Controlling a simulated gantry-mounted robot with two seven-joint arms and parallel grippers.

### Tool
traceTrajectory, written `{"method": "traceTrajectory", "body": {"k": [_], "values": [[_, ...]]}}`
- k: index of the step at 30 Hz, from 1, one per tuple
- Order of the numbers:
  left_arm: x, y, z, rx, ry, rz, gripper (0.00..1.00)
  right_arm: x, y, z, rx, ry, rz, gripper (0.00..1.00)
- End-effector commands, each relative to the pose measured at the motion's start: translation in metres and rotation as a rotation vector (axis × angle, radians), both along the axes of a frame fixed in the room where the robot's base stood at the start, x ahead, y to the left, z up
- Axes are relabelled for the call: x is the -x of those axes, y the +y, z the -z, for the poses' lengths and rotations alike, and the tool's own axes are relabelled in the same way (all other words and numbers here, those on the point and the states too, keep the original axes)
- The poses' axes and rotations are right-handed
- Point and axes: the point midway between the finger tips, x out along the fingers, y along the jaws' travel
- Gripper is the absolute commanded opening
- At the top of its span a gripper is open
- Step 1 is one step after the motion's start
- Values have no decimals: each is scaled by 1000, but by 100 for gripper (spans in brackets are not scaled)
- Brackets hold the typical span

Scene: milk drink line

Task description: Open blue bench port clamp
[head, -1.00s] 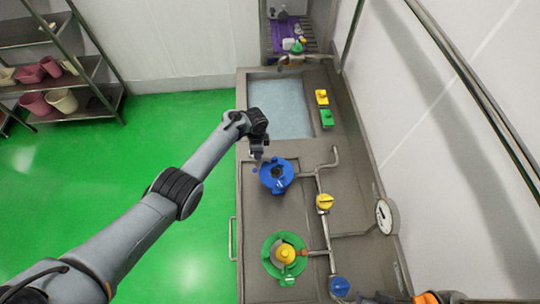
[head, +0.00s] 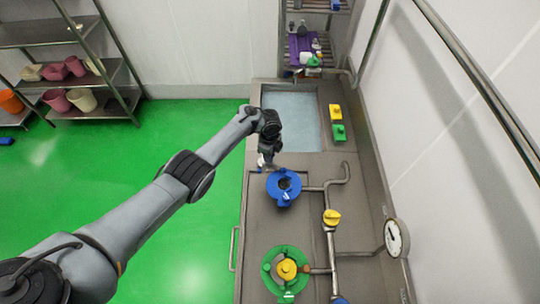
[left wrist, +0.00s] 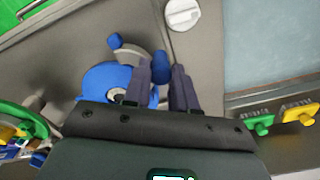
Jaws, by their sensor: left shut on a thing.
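The blue bench port clamp (head: 284,187) is a round blue ring with a dark centre, set on the grey bench. In the left wrist view, its blue body (left wrist: 100,82) is partly hidden behind my gripper housing. My left gripper (head: 266,160) reaches down at the clamp's far left side. In the left wrist view, its two dark fingers (left wrist: 162,85) are on both sides of a blue handle piece (left wrist: 160,66) and shut on it. A second blue knob (left wrist: 115,41) sits beside a curved grey part. How far the clamp is open cannot be told. My right gripper is out of view.
A green port (head: 270,270) with a yellow centre lies nearer on the bench. Pipes with a yellow valve (head: 332,217) and a gauge (head: 396,237) run along the right. A water basin (head: 292,118) and yellow and green blocks (head: 337,122) lie beyond. A white round knob (left wrist: 182,14) is near the fingers.

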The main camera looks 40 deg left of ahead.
Motion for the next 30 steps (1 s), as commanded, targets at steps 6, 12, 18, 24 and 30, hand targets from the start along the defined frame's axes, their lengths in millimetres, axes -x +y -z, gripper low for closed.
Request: {"method": "traceTrajectory", "body": {"k": [6, 12, 18, 24, 30], "values": [[0, 0, 0, 1, 0, 0, 0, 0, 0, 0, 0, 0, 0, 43], [0, 0, 0, 1, 0, 0, 52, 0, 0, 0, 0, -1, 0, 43], [0, 0, 0, 1, 0, -1, 52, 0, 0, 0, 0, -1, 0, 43], [0, 0, -7, 1, 0, 0, 52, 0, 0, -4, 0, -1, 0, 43], [-1, 1, -34, 0, -3, 0, 52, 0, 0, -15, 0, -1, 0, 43]]}}
